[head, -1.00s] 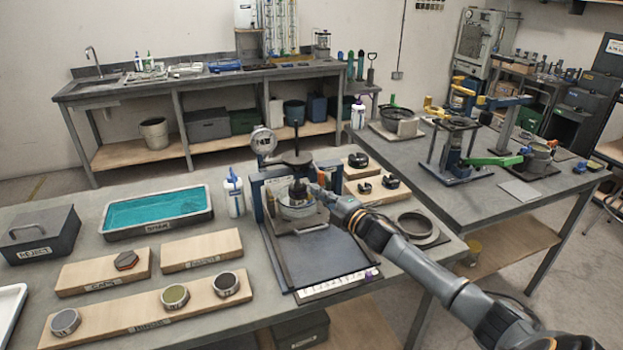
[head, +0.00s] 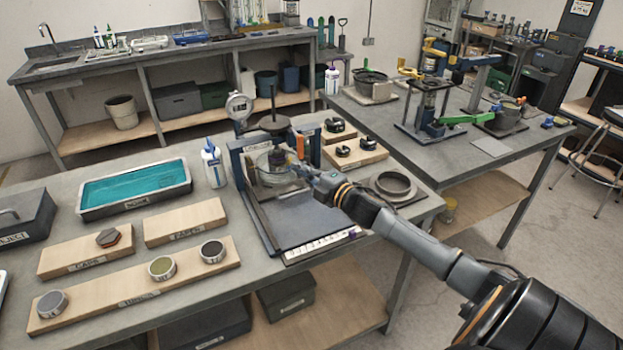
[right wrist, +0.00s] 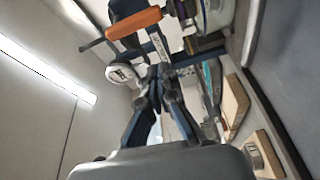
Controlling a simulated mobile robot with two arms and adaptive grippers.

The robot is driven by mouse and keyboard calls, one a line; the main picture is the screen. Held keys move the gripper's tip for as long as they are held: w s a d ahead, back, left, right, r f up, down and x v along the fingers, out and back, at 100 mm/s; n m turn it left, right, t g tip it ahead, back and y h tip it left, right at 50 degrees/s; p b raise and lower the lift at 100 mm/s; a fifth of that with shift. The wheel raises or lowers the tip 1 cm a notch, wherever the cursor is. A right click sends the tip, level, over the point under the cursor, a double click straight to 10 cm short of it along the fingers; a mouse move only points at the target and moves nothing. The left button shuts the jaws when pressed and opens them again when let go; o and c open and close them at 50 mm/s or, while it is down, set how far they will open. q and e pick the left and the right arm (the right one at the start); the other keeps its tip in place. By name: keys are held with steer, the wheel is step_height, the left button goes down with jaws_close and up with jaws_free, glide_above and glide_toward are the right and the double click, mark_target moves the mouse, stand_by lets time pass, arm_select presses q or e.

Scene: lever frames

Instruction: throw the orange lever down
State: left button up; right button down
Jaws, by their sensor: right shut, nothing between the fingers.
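The orange lever (head: 300,146) stands at the right side of the test rig (head: 268,180) on the near bench. In the right wrist view its orange grip (right wrist: 133,23) lies across the top of the picture. My right gripper (right wrist: 160,74) is shut and empty, its fingertips pointing toward the rig just below the grip in that picture. A visible gap separates the tips from the grip. In the head view my right gripper (head: 302,168) is beside the rig, close to the lever; contact cannot be told there. My left gripper is not in view.
A round dial gauge (head: 239,106) and a dark upright post rise from the rig. A white bottle (head: 213,164) stands to its left. Wooden boards with small parts, including one (head: 357,153) behind my arm, and a dark ring (head: 393,184) lie nearby.

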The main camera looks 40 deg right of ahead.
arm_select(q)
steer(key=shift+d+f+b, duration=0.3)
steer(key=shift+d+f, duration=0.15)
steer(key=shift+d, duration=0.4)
arm_select(e)
steer(key=shift+s, duration=2.3)
steer(key=shift+r, duration=0.1)
